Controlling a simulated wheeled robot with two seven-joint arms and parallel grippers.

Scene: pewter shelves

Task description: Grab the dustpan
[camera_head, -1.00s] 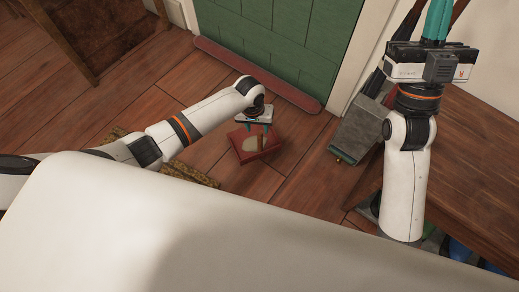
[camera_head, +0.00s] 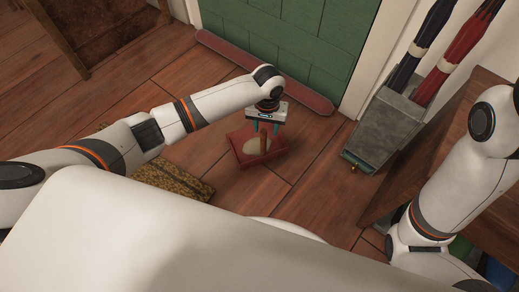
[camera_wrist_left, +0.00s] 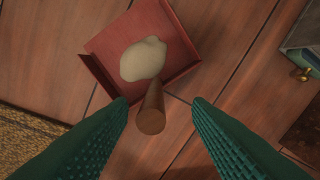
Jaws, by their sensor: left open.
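The dustpan is a red pan (camera_head: 276,158) with a brown wooden handle, on the wooden floor in front of the green door. A pale patch lies in its pan. In the left wrist view the red pan (camera_wrist_left: 103,45) is at the top and the handle (camera_wrist_left: 151,108) points up toward the camera. My left gripper (camera_head: 264,128) is above the dustpan, pointing down. Its green fingers (camera_wrist_left: 160,103) are apart, one on each side of the handle's end, with gaps on both sides. My right arm is at the right edge; its gripper is out of view.
A grey metal holder (camera_head: 384,128) with two umbrella-like items stands at the right by the door frame. A patterned mat (camera_head: 160,180) lies left of the dustpan. A red draught strip (camera_head: 262,72) runs along the green door (camera_head: 300,40). A wooden table (camera_head: 490,90) is at the right.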

